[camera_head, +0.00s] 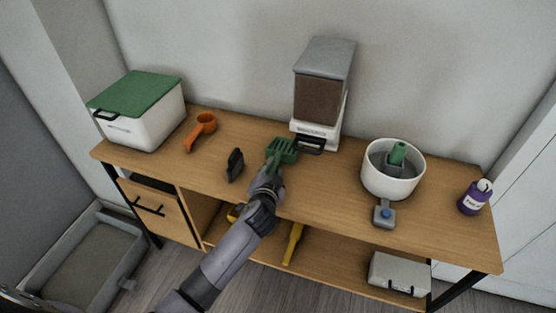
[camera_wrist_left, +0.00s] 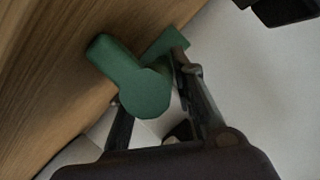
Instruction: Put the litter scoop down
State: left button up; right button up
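The green litter scoop (camera_head: 283,149) has a slotted head, seen in the head view over the middle of the wooden table, in front of the feeder. My left gripper (camera_head: 272,174) is at its handle. In the left wrist view the thick green handle (camera_wrist_left: 140,88) lies between the two fingers of my left gripper (camera_wrist_left: 155,95), its blunt end facing the camera. The fingers look shut on it, though the handle hides one fingertip. I cannot tell whether the scoop's head touches the tabletop. My right gripper is not in view.
On the table (camera_head: 330,185) stand a green-lidded white bin (camera_head: 145,125), orange scoop (camera_head: 200,132), dark brush-like item (camera_head: 235,165), feeder (camera_head: 320,90), white pot (camera_head: 392,180), small grey tool (camera_head: 384,214) and purple bottle (camera_head: 473,199). The tabletop is bare between feeder and pot.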

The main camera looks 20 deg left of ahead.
pick_arm(q)
grip_shut()
jog(key=shift+r, duration=0.1)
jog(key=shift+s+r, duration=0.2)
jog(key=shift+r, duration=0.3)
notch_tip(320, 180, up, 6)
jog(key=shift+r+p, duration=0.1)
jog(key=shift+p, duration=0.3)
jog(key=s+b, duration=0.2)
jog(key=s, duration=1.7)
jog(key=shift+s+a, duration=0.3)
jog(key=shift+a, duration=0.05)
jog(key=shift+s+f, duration=0.1)
jog(key=shift+f, duration=0.15)
